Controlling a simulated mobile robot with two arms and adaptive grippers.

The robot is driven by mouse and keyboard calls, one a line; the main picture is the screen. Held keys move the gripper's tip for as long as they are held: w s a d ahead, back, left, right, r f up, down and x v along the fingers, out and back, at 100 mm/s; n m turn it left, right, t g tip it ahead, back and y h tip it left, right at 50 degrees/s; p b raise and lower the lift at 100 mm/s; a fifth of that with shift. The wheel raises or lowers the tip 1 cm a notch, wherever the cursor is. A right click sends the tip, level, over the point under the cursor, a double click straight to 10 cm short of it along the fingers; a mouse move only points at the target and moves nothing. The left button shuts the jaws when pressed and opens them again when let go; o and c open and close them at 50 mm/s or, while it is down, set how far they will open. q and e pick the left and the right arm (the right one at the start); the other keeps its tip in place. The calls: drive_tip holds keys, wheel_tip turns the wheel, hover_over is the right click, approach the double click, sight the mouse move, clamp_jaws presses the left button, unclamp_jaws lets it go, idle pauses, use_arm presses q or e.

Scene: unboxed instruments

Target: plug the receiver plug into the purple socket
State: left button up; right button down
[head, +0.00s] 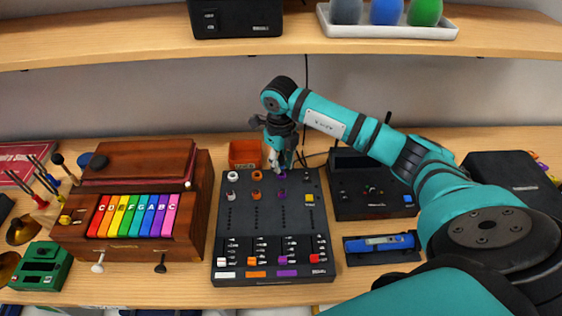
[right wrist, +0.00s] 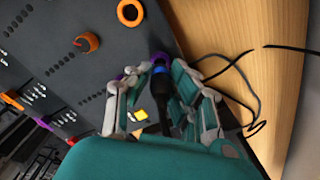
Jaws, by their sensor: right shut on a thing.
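The black mixer panel (head: 255,222) lies on the table with a row of white, orange and purple ring sockets along its back edge. My right gripper (head: 277,160) points down over the purple socket (head: 282,176). In the right wrist view the right gripper (right wrist: 160,75) is shut on the receiver plug (right wrist: 158,90), a dark plug with a blue band. The plug's tip is at the purple ring (right wrist: 160,57), which is partly hidden behind it. I cannot tell how deep the plug sits. My left gripper is not in view.
A wooden rainbow-key instrument (head: 136,215) is at left. A blue instrument in a tray (head: 382,243) lies at front right. A shelf (head: 150,33) spans above.

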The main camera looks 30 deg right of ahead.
drive_tip(key=shift+f+b, duration=0.85)
drive_tip(key=shift+f, duration=0.2)
idle(0.4)
drive_tip(key=shift+s+f, duration=0.15)
drive_tip(key=shift+f, duration=0.05)
drive_tip(key=c, duration=1.1)
unclamp_jaws()
drive_tip(key=shift+f, duration=0.1)
drive_tip(key=shift+r, duration=0.2)
wheel_tip(320, 180, up, 7)
drive_tip(key=shift+r, duration=0.1)
